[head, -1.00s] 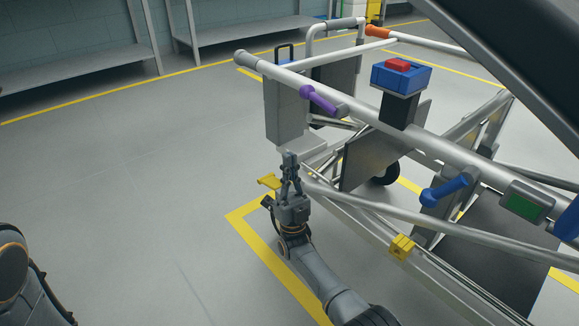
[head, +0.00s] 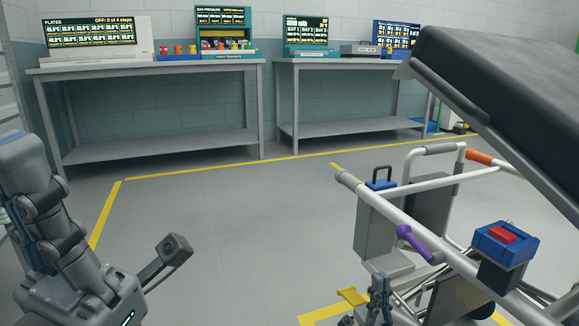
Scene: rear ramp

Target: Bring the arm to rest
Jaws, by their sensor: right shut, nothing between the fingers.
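My right gripper (head: 379,284) shows at the lower edge of the head view, fingers pointing up and shut with nothing between them. It is beside the yellow latch-like part (head: 352,297) and in front of the grey box on the cart frame; whether it touches the frame I cannot tell. The rest of the right arm is cut off below. My left arm (head: 70,245) is folded at the left edge; its fingers do not show.
The tubular cart (head: 405,211) carries a purple handle (head: 414,243) and a blue box with a red top (head: 505,245). A dark slanted panel (head: 510,100) fills the upper right. Benches (head: 150,66) with screens line the back wall. The middle floor is clear.

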